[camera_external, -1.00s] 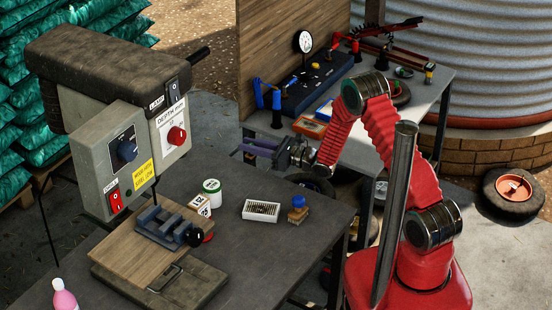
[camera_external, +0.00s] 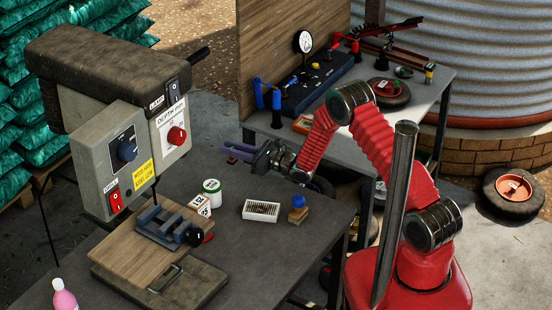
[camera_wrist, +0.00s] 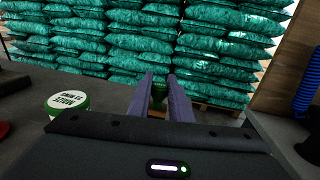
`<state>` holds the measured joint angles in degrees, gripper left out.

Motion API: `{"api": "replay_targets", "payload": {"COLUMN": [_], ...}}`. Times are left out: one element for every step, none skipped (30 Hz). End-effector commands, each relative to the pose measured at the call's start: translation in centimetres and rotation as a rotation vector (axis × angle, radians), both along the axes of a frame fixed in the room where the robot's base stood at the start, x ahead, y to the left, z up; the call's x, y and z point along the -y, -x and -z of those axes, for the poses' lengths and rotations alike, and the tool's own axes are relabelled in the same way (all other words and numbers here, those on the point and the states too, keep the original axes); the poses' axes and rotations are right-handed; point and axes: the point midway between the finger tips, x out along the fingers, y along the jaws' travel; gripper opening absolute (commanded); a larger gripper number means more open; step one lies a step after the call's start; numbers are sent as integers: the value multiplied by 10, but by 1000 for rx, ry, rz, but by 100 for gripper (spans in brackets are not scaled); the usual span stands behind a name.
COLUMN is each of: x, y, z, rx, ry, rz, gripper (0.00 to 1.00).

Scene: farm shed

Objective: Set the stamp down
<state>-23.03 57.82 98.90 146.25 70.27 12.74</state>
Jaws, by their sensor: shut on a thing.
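My gripper (camera_external: 236,153) reaches out over the far edge of the dark workbench. In the wrist view its two purple fingers (camera_wrist: 161,95) are shut on a stamp (camera_wrist: 159,91) with a dark green knob and a brownish lower part. The held stamp is small and mostly hidden in the outside view, so its height above the bench is hard to tell. A second stamp (camera_external: 298,209), with a blue knob and wooden block, stands upright on the workbench. It is beside a white tray (camera_external: 261,218) holding small dark items.
A second table (camera_external: 420,85) stands behind. Bench right of the blue-knobbed stamp is bare.

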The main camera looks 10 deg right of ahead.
Motion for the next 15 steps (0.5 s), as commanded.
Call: {"api": "replay_targets", "payload": {"x": [0, 0, 0, 0, 0, 0, 0, 0, 0, 0, 0, 0, 0, 0, 0], "y": [0, 0, 0, 0, 0, 0, 0, 0, 0, 0, 0, 0, 0, 0, 0], "z": [9, 14, 19, 22, 24, 27, 28, 29, 29, 29, 29, 29, 29, 29, 29], "rx": [-1, -1, -1, 0, 1, 0, 0, 1, 1, 1, 1, 1, 1, 1, 1], "ry": [0, 0, 1, 0, 1, 0, 0, 1, 1, 0, 0, 0, 0, 0, 0], "rz": [0, 0, 0, 0, 0, 0, 0, 0, 0, 0, 0, 0, 0, 0, 0], "gripper": [0, 0, 0, 0, 0, 0, 0, 0, 0, 0, 0, 0, 0, 0, 0]}}
